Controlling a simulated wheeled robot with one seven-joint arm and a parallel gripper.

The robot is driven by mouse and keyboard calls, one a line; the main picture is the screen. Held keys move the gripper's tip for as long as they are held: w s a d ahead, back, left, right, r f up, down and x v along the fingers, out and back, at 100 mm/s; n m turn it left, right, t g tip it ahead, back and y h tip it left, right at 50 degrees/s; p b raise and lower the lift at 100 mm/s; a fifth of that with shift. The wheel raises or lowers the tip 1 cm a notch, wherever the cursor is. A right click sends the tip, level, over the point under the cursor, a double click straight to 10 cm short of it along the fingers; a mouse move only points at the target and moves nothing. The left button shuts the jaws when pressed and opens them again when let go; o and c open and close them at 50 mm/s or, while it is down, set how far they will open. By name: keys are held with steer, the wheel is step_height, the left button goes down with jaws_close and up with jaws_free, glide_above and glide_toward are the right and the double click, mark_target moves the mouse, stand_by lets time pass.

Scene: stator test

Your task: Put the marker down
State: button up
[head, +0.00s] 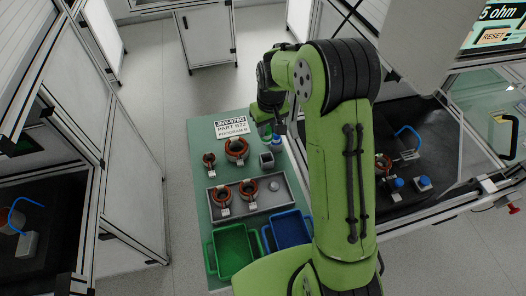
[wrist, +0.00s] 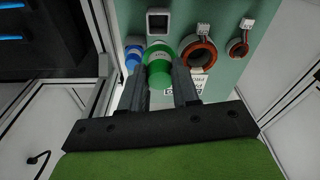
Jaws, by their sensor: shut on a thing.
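A green marker (wrist: 160,68), a short cylinder with a pale label on its top, sits between the fingertips of my gripper (wrist: 160,82) in the wrist view. My gripper is shut on it. In the head view my gripper (head: 272,112) is over the far right part of the green table (head: 200,140), and the green marker (head: 264,131) shows just below it. I cannot tell whether the marker touches the table. A blue marker (head: 277,145) stands close beside it, and also shows at the left in the wrist view (wrist: 133,56).
A square grey holder (head: 266,160) is close by. Copper stators (head: 236,150) stand to the left, below a printed sign (head: 232,127). A grey tray (head: 269,207) with two stators, a green bin (head: 233,250) and a blue bin (head: 289,231) fill the near table.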

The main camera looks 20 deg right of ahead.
steer(key=f, duration=0.9)
steer(key=shift+s+f, duration=0.2)
steer(key=shift+f, duration=0.2)
steer(key=shift+f+b, duration=0.1)
steer(key=shift+b, duration=0.2)
steer(key=shift+f+b, duration=0.3)
steer(key=o, duration=1)
steer(key=shift+o, duration=0.2)
